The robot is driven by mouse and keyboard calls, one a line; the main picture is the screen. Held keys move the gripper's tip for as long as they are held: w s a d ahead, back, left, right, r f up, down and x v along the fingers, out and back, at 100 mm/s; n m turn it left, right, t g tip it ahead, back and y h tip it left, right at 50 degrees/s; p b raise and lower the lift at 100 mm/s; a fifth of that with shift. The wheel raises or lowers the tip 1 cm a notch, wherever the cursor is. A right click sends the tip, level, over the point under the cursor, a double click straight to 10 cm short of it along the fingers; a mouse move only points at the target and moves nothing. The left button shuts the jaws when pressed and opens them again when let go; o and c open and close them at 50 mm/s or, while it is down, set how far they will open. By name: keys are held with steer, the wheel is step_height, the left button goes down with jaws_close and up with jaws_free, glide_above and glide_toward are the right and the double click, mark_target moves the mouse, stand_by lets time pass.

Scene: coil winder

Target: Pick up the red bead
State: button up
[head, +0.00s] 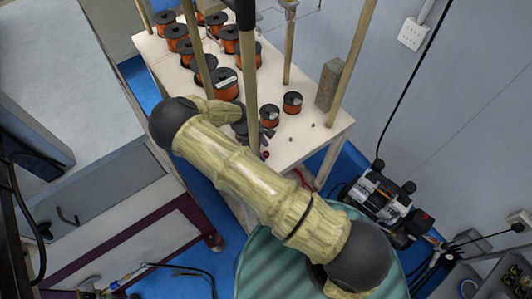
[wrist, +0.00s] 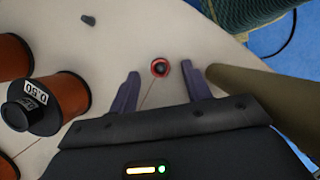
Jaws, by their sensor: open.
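The red bead (wrist: 160,68) is a small red ring with a dark centre on the pale tabletop. In the wrist view it lies between and slightly beyond the two dark fingertips of my gripper (wrist: 158,80). The fingers are apart, with bare table showing between them, and nothing is held. In the head view the bead (head: 265,154) is a tiny red spot beside a wooden post. My gripper (head: 258,143) is there too, largely hidden behind that post and my arm.
A wooden post (wrist: 235,83) stands close to the right finger. Orange wire spools (wrist: 52,103) stand at left. A small dark piece (wrist: 88,19) lies beyond. A grey block (head: 328,85) stands at the right of the white table (head: 317,132), near another post.

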steer(key=shift+d+f, duration=0.2)
steer(key=shift+f, duration=0.35)
steer(key=shift+s, duration=0.1)
steer(key=shift+c, duration=0.5)
steer(key=c, duration=0.9)
